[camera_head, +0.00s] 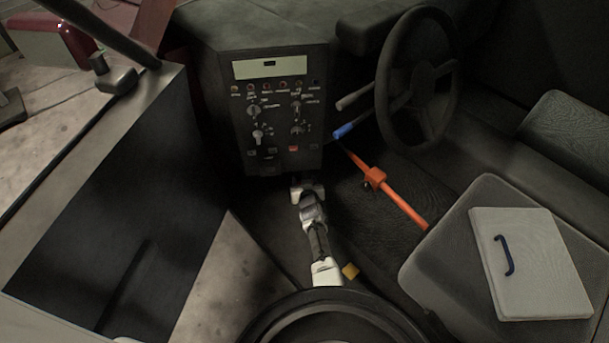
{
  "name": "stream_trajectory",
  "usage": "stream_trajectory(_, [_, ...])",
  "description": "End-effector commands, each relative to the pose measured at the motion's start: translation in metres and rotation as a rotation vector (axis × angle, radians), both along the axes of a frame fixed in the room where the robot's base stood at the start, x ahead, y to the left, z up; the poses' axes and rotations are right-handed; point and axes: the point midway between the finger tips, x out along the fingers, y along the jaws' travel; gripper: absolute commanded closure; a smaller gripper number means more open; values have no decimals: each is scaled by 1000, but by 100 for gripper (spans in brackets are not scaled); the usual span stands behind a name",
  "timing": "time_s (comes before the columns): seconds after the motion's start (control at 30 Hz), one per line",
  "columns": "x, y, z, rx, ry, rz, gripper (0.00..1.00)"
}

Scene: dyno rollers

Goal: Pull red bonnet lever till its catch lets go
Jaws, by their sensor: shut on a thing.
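My gripper (308,190) is low in the footwell, just under the bottom edge of the dark console. It is small and white in this view, at the end of my white and dark arm. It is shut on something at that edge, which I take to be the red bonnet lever. The lever itself does not show clearly, because my gripper and the console's shadow hide it. I cannot tell how far the lever is pulled out or how its catch stands.
The control console (275,110) stands right above my gripper. An orange bar (400,202) slants from the seat towards the steering wheel (417,75) at right. A pale case (533,262) lies on the seat (425,275). An open door (125,200) is at left.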

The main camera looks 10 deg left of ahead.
Motion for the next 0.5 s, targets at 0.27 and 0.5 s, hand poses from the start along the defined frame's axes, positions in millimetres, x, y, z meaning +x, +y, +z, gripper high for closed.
stream_trajectory(0.27, [1, 1, 1, -15, 31, 2, 87])
stream_trajectory(0.5, [1, 1, 1, -14, 30, 2, 39])
